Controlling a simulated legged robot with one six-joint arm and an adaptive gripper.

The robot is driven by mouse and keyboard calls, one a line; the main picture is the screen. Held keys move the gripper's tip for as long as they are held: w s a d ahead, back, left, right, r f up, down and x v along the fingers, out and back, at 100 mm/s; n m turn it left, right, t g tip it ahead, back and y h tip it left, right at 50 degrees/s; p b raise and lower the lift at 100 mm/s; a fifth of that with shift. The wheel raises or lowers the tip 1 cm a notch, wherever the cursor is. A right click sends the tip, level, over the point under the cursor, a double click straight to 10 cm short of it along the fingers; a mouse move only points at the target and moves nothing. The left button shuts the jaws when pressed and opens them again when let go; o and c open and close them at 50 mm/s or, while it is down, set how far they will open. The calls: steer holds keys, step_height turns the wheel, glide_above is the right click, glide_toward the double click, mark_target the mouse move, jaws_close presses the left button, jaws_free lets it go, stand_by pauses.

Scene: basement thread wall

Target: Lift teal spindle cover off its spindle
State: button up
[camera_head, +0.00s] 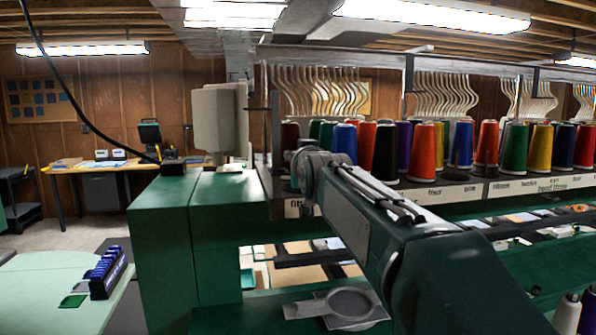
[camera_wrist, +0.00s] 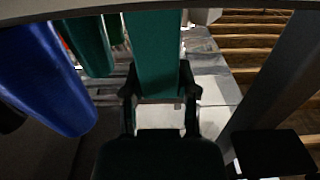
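A teal cover (camera_wrist: 158,50) fills the top middle of the wrist view, its lower end between my two fingers. My gripper (camera_wrist: 159,88) has a dark finger along each side of it; I cannot tell whether they press on it or leave a small gap. The spindle under the cover is hidden. In the head view my arm reaches to the left end of the thread row, and its wrist hides the gripper and the teal cover.
Cones stand close by: a blue one (camera_wrist: 45,70) and a green one (camera_wrist: 88,45) in the wrist view. A black cone (camera_head: 386,153) and a red cone (camera_head: 423,148) stand right of my wrist. A rail with pale hooks (camera_head: 315,90) runs above the row.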

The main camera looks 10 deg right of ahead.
stand_by(0.3)
step_height(320, 180, up, 18)
stand_by(1.1)
stand_by(0.3)
